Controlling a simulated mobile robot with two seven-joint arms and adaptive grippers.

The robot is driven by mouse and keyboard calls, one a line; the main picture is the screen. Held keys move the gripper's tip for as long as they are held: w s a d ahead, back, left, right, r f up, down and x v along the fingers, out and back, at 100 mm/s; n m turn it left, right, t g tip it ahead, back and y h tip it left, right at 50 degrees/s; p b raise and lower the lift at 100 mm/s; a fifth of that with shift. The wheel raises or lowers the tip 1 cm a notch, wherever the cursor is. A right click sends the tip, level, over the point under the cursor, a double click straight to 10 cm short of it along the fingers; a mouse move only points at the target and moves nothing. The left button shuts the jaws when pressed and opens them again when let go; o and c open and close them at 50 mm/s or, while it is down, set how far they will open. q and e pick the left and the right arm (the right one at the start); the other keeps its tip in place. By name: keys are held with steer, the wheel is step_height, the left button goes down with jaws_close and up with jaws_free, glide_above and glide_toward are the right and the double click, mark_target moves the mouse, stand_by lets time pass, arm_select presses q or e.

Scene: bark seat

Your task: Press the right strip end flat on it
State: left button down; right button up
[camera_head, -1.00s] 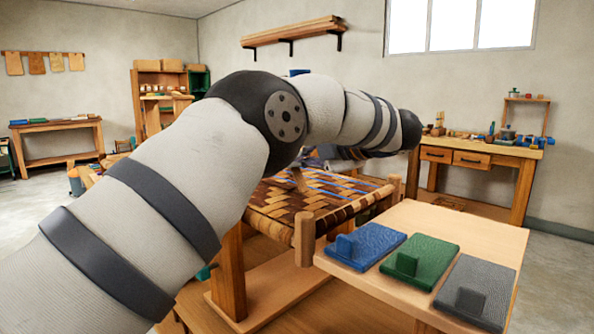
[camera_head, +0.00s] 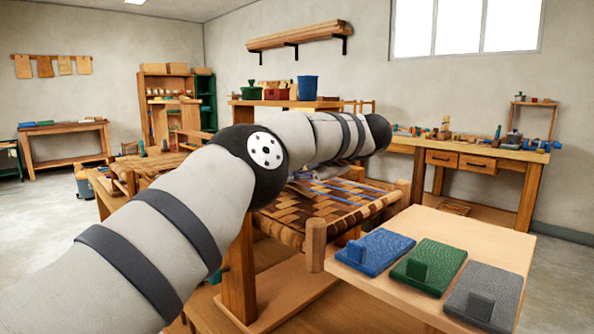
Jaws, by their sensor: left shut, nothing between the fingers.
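The woven bark seat (camera_head: 335,205) stands mid-view, a checker of dark brown and tan strips on a wooden frame with corner posts. Blue strips (camera_head: 362,187) show among the weave towards its right and far side. My left arm crosses in front of the seat's far left part and hides it. My left gripper (camera_head: 299,188) is small and partly hidden under the arm, low over the weave; it is shut and empty. I cannot tell whether it touches a strip. The right strip end cannot be made out. My right gripper is not in view.
A wooden side board (camera_head: 440,228) at the right front holds a blue block (camera_head: 375,251), a green block (camera_head: 428,265) and a grey block (camera_head: 484,295). A workbench (camera_head: 470,150) with tools stands behind. A shelf with a blue bucket (camera_head: 308,88) is beyond the seat.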

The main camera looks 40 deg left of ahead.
arm_select(q)
steer(key=shift+a+f, duration=0.2)
steer(key=shift+f, duration=0.25)
steer(key=shift+d, duration=0.1)
stand_by(0.5)
